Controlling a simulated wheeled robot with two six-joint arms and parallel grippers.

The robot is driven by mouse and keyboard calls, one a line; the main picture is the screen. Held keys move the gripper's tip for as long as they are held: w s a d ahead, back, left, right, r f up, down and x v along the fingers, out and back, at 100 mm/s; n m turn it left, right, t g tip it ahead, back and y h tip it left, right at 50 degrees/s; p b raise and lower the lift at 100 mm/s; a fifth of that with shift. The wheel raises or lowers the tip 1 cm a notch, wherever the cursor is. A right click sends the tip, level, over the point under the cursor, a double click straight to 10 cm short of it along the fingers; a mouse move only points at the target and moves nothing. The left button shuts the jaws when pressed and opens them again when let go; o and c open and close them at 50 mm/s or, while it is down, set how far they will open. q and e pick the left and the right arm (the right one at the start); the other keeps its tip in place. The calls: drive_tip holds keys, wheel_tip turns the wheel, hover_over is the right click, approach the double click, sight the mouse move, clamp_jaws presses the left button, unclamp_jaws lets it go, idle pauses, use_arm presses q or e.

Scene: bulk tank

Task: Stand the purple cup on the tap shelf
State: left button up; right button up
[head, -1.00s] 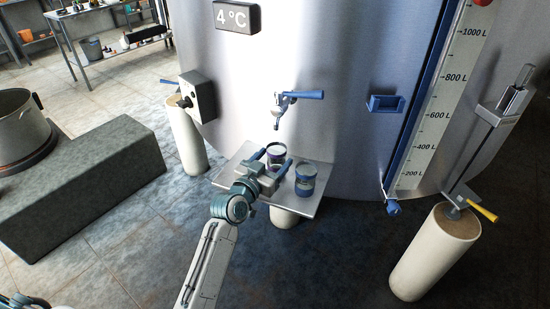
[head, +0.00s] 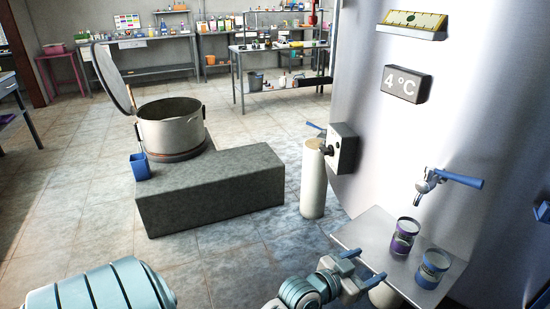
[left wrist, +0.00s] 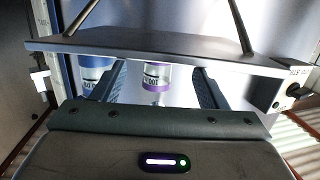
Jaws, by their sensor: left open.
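The purple cup (head: 404,236) stands upright on the grey tap shelf (head: 372,232), below and left of the tap (head: 428,181). A similar cup with a blue band (head: 432,268) stands to its right. My left gripper (head: 362,267) is open and empty at the shelf's front edge, its fingers pointing at the purple cup, apart from it. In the left wrist view the scene is upside down; the purple cup (left wrist: 157,78) shows between the two finger lines. There the blue-banded cup (left wrist: 96,66) is partly hidden by the left finger. My right gripper is not in view.
The steel tank (head: 385,130) rises behind the shelf. A cream tank leg (head: 313,180) stands left of it. A stone block (head: 210,192), a large pot (head: 170,128) and a blue bucket (head: 140,166) are farther left. The tiled floor between is clear.

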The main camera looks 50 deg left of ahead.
use_arm(q)
drive_tip(key=s+f+g+y, duration=0.1)
drive_tip(key=s+f+g, duration=0.25)
drive_tip(key=f, duration=0.55)
drive_tip(key=s+f+g+y, duration=0.1)
drive_tip(key=s+f+g, duration=0.3)
drive_tip(key=f, duration=0.5)
drive_tip(key=s+a+f+n+g+y, duration=0.1)
drive_tip(key=s+a+f+g, duration=0.2)
drive_tip(key=s+f, duration=0.4)
drive_tip(key=s+a+f+n+g+y, duration=0.1)
drive_tip(key=s+a+f+g, duration=0.2)
drive_tip(key=s+f, duration=0.5)
drive_tip(key=s, duration=0.4)
drive_tip(key=shift+a+f, duration=0.3)
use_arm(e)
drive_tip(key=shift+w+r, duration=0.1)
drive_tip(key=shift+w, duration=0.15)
use_arm(q)
drive_tip(key=shift+d, duration=0.1)
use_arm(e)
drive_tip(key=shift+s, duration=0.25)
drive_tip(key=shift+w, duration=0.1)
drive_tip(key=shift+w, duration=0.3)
